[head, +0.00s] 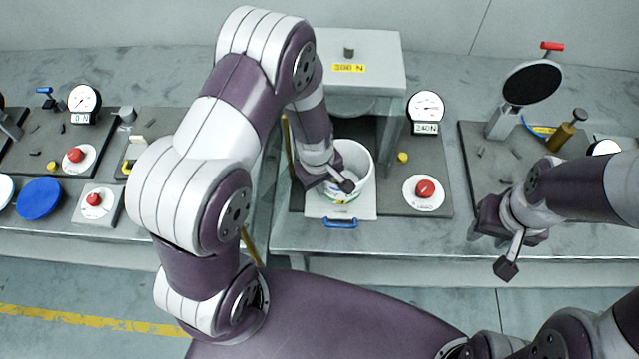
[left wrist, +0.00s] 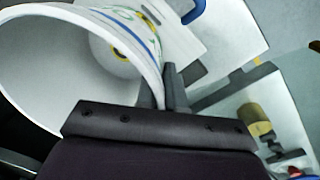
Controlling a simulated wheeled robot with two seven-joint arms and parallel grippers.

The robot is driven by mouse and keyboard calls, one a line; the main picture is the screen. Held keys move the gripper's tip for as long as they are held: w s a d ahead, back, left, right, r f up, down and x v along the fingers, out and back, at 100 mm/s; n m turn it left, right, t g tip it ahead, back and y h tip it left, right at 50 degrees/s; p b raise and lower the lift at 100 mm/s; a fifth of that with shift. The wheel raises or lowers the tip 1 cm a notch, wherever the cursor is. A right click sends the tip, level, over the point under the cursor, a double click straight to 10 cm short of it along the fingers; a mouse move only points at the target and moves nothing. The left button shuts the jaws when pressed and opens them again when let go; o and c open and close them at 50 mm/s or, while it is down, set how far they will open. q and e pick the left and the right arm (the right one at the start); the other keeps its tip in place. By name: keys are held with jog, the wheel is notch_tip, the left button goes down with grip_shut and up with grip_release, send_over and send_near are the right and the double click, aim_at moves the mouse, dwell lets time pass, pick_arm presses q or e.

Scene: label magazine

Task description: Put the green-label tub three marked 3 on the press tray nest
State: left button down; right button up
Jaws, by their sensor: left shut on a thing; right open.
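A white tub (head: 355,166) with a green and blue label band stands at the press, over the white press tray (head: 356,210) with the blue handle (head: 340,223). My left gripper (head: 341,186) is shut on the tub's rim wall. In the left wrist view the tub (left wrist: 40,50) fills the upper left, and its wall passes between the fingers (left wrist: 165,95). I cannot tell whether the tub's base touches the tray. The number on the label is not readable. My right gripper (head: 495,245) is open and empty, in front of the bench on the right.
A round black disc on a stand (head: 532,82) is further right. Another station with a blue disc (head: 39,198) is left.

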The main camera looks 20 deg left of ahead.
pick_arm(q)
jog(key=shift+s+f, duration=0.15)
jog(key=shift+f, duration=0.5)
jog(key=shift+w+a+r, duration=0.1)
jog(key=shift+w+a, duration=0.1)
jog(key=shift+w, duration=0.05)
jog(key=c, duration=1.7)
grip_release()
jog(key=shift+w, duration=0.3)
jog(key=o, duration=0.4)
jog(key=shift+w, duration=0.1)
jog(key=shift+o, duration=0.2)
jog(key=shift+s+d, duration=0.25)
jog(key=shift+s, duration=0.15)
notch_tip(320, 180, up, 12)
jog(key=a, duration=0.1)
jog(key=shift+s+b, duration=0.3)
